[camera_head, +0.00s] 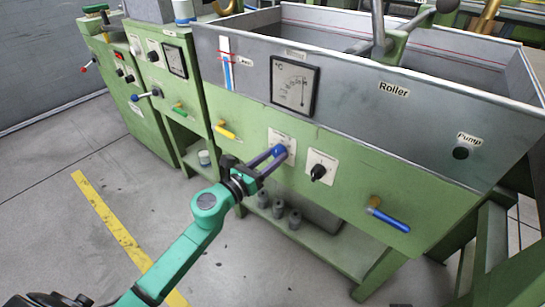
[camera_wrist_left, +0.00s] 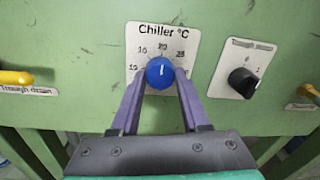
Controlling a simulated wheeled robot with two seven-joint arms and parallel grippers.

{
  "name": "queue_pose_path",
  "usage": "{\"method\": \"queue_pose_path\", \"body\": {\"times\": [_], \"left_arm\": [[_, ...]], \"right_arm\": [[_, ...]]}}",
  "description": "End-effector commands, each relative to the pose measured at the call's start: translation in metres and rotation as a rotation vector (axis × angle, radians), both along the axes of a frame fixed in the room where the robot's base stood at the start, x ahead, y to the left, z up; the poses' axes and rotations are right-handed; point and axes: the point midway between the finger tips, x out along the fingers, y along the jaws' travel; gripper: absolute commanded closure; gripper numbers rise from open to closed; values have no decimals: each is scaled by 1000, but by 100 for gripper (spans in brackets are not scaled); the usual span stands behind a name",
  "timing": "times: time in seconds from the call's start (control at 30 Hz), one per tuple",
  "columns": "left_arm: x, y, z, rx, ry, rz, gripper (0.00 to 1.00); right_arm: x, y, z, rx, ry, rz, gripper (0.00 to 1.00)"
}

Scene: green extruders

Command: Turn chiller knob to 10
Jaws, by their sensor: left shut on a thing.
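The blue chiller knob (camera_wrist_left: 160,72) sits on a white plate marked "Chiller °C" (camera_wrist_left: 163,31) on the green panel. Its white pointer line points about straight up, toward the 20 mark. The numbers run from low at the left to higher at the right; the lower right of the scale is hidden by a finger. In the head view the knob (camera_head: 279,151) is at the end of my left gripper (camera_head: 275,157). My left gripper's purple fingers (camera_wrist_left: 160,80) are shut on the knob, one on each side. My right gripper is not in view.
A black knob (camera_head: 318,171) on a white plate is close to the right of the chiller knob. Yellow (camera_head: 225,131) and blue (camera_head: 390,219) handles stick out of the panel. A gauge (camera_head: 295,82) is above. The floor in front is open.

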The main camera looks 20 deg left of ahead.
Motion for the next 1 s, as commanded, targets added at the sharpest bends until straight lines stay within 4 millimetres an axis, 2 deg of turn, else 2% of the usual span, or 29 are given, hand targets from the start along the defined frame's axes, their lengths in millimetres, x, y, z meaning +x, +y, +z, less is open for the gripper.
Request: {"method": "queue_pose_path", "body": {"times": [0.37, 0.57, 0.77, 1.0], "left_arm": [[0, -1, 0, -172, 68, -1, 100], [0, -1, 0, -337, 134, 0, 100], [0, -1, 1, -514, 204, 0, 100], [0, -1, 1, -727, 288, 2, 100]], "right_arm": [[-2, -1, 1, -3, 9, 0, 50], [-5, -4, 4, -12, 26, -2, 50], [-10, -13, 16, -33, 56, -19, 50], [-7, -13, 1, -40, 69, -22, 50]]}}
